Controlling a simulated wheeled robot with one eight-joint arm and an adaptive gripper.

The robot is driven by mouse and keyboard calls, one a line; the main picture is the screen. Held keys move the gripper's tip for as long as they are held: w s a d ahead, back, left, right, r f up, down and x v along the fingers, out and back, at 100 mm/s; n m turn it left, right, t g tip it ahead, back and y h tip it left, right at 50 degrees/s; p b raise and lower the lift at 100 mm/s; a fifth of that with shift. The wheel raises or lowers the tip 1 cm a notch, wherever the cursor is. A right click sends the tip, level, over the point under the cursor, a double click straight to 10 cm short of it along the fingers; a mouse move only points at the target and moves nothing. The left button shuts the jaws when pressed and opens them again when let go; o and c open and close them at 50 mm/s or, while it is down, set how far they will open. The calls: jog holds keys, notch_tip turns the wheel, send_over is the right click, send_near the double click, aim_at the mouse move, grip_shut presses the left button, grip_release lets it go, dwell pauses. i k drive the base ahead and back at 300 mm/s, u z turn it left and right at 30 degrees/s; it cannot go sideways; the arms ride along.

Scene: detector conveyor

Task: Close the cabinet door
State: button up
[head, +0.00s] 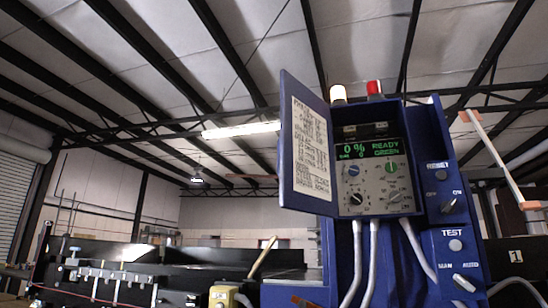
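The blue cabinet (326,238) stands right of centre in the head view. Its blue door (285,135) is open and swung out to the left, hinged along the cabinet's left side. A printed white sheet (311,150) is on the door's inner face. The open front shows a control panel (376,187) with knobs and a green display reading "0 %" and "READY". My gripper is not clearly visible in this view.
White and red lamps (374,88) stand on top of the cabinet. A switch box (455,255) with knobs is on its right. White cables (373,265) hang below the panel. Dark conveyor equipment (180,262) fills the lower left. A white bar with orange ends (493,158) slants at right.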

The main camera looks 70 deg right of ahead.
aim_at(306, 166)
jog(key=i, duration=0.7)
jog(key=z, duration=4)
jog(key=i, duration=1)
jog(key=z, duration=0.2)
